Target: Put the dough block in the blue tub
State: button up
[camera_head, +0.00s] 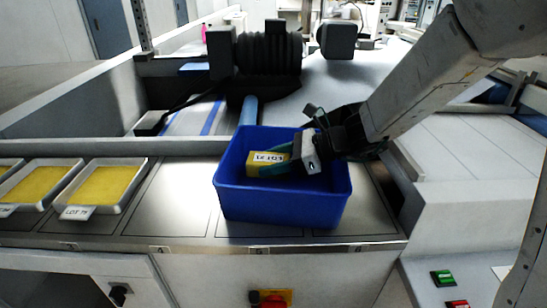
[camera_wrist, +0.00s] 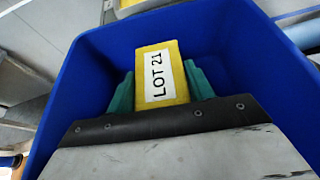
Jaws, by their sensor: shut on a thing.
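The dough block (camera_head: 268,163) is yellow with a white label reading LOT 21. It also shows in the wrist view (camera_wrist: 161,75), between two green fingers. My gripper (camera_head: 284,166) is shut on it and reaches into the blue tub (camera_head: 282,207) from the right. In the wrist view the blue tub (camera_wrist: 92,75) surrounds the block on the sides and far end. The block sits within the tub's opening. Whether it touches the tub's floor cannot be told.
The tub stands on a metal counter (camera_head: 172,200) near its right end. White trays with yellow contents, one labelled LOT 75 (camera_head: 76,213), sit at the left. Dark rollers (camera_head: 268,54) stand behind. An orange-yellow switch (camera_head: 271,299) and a green button (camera_head: 443,277) are at the front.

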jog(key=o, duration=1.1)
jog(key=shift+f, duration=0.1)
jog(key=shift+r, duration=0.2)
jog(key=v, duration=1.2)
jog(key=shift+r, duration=0.4)
